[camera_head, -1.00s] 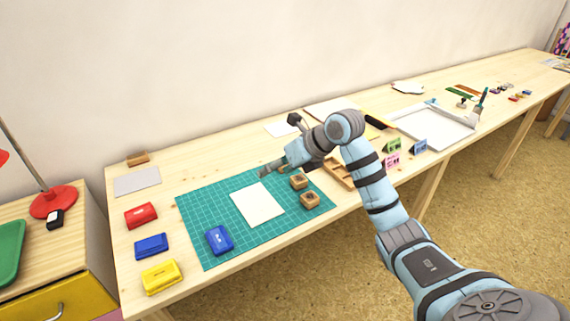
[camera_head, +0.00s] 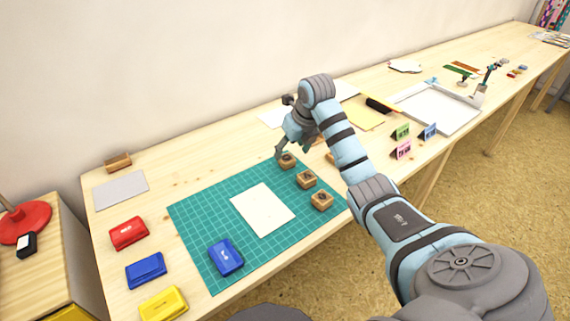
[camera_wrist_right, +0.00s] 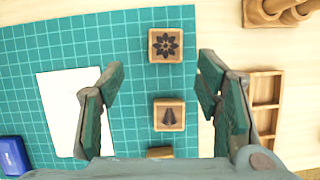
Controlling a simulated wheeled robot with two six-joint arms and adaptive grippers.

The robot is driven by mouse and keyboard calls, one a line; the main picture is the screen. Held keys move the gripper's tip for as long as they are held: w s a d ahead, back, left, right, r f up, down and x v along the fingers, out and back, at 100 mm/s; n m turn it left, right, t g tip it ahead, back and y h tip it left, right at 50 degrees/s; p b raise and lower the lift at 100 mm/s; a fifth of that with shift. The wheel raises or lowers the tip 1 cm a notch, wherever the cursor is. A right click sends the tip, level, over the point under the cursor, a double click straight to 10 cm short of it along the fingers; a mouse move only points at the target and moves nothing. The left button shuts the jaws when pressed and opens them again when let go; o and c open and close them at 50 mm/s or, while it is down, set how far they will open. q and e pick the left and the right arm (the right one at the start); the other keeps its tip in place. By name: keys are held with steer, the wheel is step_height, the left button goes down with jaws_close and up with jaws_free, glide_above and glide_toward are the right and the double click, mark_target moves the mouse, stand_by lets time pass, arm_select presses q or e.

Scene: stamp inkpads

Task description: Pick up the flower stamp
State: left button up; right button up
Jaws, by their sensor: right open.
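The flower stamp is a small wooden block with a dark flower mark on top. It is the farthest of three stamps in the head view (camera_head: 286,161) and at the top of the right wrist view (camera_wrist_right: 166,45). My right gripper (camera_head: 293,151) is open and empty, its fingers pointing down above and around the flower stamp's area. In the right wrist view the fingertips (camera_wrist_right: 160,72) are apart, with the flower stamp between and slightly beyond them. I cannot see contact. My left gripper is not in view.
A stamp with a tree-like mark (camera_wrist_right: 169,114) and a third stamp (camera_head: 322,200) stand nearer on the green mat (camera_head: 190,215). White paper (camera_head: 263,209) and a blue inkpad (camera_head: 226,257) lie left. A wooden compartment tray (camera_wrist_right: 264,88) is to the right.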

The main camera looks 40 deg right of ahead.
mark_target(287, 158)
steer(key=x, duration=0.2)
steer(key=b+x, duration=0.1)
steer(key=x, duration=0.1)
steer(key=b+x, duration=0.1)
steer(key=x, duration=0.1)
steer(key=shift+w+d, duration=0.2)
steer(key=shift+d, duration=0.2)
steer(key=shift+w+f, duration=0.15)
steer(key=shift+f, duration=0.15)
steer(key=shift+c, duration=1)
steer(key=c, duration=0.9)
steer(key=shift+r, duration=0.3)
arm_select(q)
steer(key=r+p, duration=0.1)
steer(key=p, duration=0.1)
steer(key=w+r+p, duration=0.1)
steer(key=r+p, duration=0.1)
steer(key=p, duration=0.1)
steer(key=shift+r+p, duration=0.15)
steer(key=shift+p, duration=0.15)
arm_select(e)
step_height(287, 158, up, 20)
steer(key=shift+f, duration=0.2)
